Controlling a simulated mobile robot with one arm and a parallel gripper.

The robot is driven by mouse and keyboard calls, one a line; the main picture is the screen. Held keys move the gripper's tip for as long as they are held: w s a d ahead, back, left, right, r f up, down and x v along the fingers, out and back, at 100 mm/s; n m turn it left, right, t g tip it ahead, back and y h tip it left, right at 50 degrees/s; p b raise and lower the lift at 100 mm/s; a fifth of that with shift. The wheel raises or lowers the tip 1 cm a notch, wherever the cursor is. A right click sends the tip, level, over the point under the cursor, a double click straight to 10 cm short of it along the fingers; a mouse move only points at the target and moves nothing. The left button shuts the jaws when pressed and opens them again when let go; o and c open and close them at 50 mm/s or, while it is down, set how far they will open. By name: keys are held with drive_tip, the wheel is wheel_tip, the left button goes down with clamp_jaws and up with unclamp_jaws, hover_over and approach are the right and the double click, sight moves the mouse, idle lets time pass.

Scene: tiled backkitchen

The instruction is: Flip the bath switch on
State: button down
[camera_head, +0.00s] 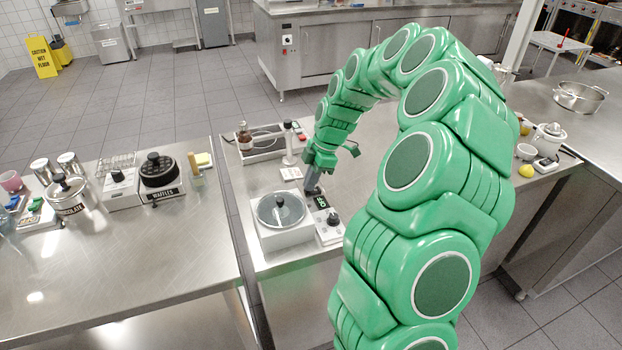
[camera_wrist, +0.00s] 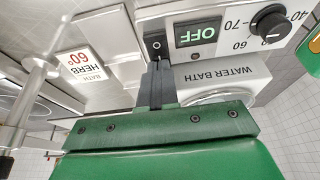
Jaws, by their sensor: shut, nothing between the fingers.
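The water bath (camera_head: 262,236) is a white box with a round lidded well, standing on the steel counter. Its control panel (camera_head: 329,238) is on the right side. In the wrist view the panel carries a small dark switch (camera_wrist: 156,42), a display (camera_wrist: 196,32) reading OFF in green, and a black dial (camera_wrist: 268,22). The lettering appears upside down there. My gripper (camera_head: 311,189) is shut and empty, pointing down at the panel's far end. In the wrist view its fingertips (camera_wrist: 155,65) lie just below the switch and overlap its lower edge; I cannot tell whether they touch.
The left counter holds a waffle maker (camera_head: 160,181) and pots. My arm crosses the counter's right part.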

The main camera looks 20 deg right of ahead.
drive_tip(key=shift+a+f+h, duration=0.25)
drive_tip(key=shift+f+h, duration=0.05)
drive_tip(key=shift+h, duration=0.2)
drive_tip(key=shift+d, duration=0.2)
drive_tip(key=shift+d+r, duration=0.1)
drive_tip(key=shift+d, duration=0.55)
drive_tip(key=shift+r, duration=0.1)
drive_tip(key=v, duration=1.3)
drive_tip(key=shift+d+r, duration=0.25)
